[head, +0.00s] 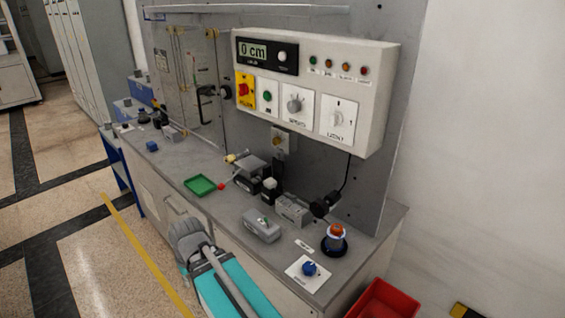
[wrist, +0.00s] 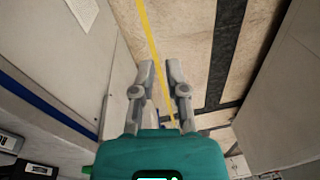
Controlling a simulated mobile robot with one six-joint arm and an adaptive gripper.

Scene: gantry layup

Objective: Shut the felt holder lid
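I cannot tell for certain which item is the felt holder.
A green tray (head: 201,181) lies on the bench. A blue knob on a white plate (head: 309,268), a red-topped dark round item (head: 336,238) and a grey block (head: 293,210) stand to the right. A control panel (head: 375,75) overhangs the back. A red bin (head: 385,300) is at lower right.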

